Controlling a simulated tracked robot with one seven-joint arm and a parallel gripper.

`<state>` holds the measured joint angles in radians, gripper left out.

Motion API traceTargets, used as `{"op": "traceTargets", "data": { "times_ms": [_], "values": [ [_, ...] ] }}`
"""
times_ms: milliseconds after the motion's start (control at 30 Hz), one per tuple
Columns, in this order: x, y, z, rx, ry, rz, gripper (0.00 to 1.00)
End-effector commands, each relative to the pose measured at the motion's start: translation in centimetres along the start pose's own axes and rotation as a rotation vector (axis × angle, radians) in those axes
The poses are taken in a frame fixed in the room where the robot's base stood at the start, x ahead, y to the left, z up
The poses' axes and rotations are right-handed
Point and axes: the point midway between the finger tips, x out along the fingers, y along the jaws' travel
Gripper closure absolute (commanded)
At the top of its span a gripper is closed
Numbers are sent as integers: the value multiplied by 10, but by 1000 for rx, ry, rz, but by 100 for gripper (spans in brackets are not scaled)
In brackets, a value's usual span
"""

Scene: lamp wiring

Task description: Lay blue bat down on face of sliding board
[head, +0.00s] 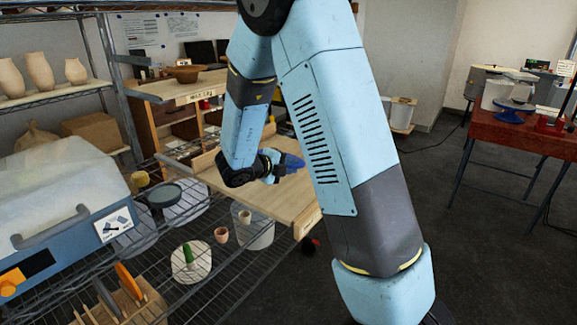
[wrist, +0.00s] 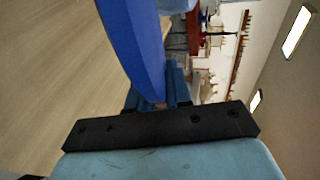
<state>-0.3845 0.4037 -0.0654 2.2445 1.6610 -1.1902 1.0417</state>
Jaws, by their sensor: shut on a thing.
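The blue bat (wrist: 140,40) is held in my gripper (wrist: 158,92), seen edge-on as a blue slab in the wrist view. In the head view the blue bat (head: 292,163) shows as a small dark blue shape at the end of my arm, over the board. My gripper (head: 277,167) is partly hidden by its own wrist there. The sliding board (head: 295,193) is a pale wooden panel below and around the bat. Its wood face (wrist: 50,70) fills the left of the wrist view. I cannot tell whether the bat touches the board.
A blue-grey kiln-like box (head: 70,225) is at left. A red table (head: 520,135) with another blue disc (head: 509,116) stands at right. The floor between is open.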

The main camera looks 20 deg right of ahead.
Motion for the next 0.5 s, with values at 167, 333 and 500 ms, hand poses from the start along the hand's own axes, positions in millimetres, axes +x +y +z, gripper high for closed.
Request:
{"op": "traceTargets", "data": {
  "times_ms": [167, 333, 500],
  "values": [
    [-4, 1, 2, -2, -6, -1, 100],
    [-4, 3, 0, 0, -7, -2, 100],
    [-1, 12, 0, 0, -6, -2, 100]
  ]
}}
